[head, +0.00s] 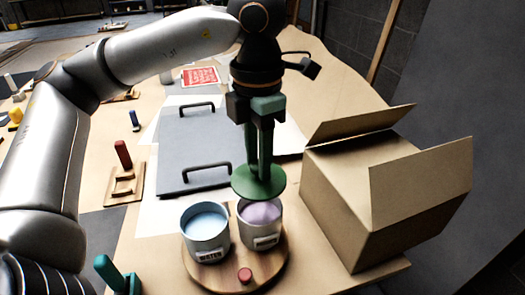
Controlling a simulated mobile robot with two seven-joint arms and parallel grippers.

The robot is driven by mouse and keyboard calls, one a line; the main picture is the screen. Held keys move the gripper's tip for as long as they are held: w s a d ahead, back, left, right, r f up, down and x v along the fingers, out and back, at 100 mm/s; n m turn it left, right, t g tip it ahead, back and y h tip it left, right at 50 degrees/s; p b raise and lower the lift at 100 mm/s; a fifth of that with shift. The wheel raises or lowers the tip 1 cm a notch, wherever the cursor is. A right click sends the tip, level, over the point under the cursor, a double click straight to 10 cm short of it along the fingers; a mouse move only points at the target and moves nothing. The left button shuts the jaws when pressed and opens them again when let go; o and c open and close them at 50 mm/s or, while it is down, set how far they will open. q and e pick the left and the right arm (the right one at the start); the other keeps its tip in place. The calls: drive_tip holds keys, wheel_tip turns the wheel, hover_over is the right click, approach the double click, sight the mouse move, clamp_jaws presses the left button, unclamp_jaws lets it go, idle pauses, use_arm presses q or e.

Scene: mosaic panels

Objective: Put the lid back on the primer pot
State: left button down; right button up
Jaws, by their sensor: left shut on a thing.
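My left gripper (259,160) points straight down and is shut on a round green lid (258,184). It holds the lid over the back of the grey pot with lilac contents (260,214), partly hiding that pot's opening. From this view I cannot tell how far the lid is above the rim. A second grey pot with pale blue contents (206,222) stands open just to the left. My right gripper is not in view.
Both pots stand on a round wooden board (228,281) with a small red piece (245,275) at its front. An open cardboard box (365,205) stands close at right. A grey panel with two black handles (186,145) lies behind. Handled tools stand at left.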

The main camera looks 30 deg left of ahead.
sight(259, 185)
use_arm(q)
drive_tip(key=shift+f+b, duration=0.5)
drive_tip(key=shift+f, duration=0.35)
wheel_tip(259, 185, down, 3)
drive_tip(key=b, duration=0.2)
drive_tip(key=shift+f+b, duration=0.2)
drive_tip(key=shift+b, duration=0.1)
drive_tip(key=shift+w+f+b, duration=0.1)
drive_tip(key=shift+f+b, duration=0.2)
drive_tip(key=shift+f, duration=0.05)
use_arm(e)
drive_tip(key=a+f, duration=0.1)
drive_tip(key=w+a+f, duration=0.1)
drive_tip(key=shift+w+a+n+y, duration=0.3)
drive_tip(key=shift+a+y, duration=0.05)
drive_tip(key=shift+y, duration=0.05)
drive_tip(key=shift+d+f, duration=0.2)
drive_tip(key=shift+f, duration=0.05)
use_arm(q)
drive_tip(key=shift+f+b, duration=0.2)
drive_tip(key=shift+b, duration=0.25)
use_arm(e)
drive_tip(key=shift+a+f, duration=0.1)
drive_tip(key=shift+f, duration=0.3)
use_arm(q)
unclamp_jaws()
idle(0.6)
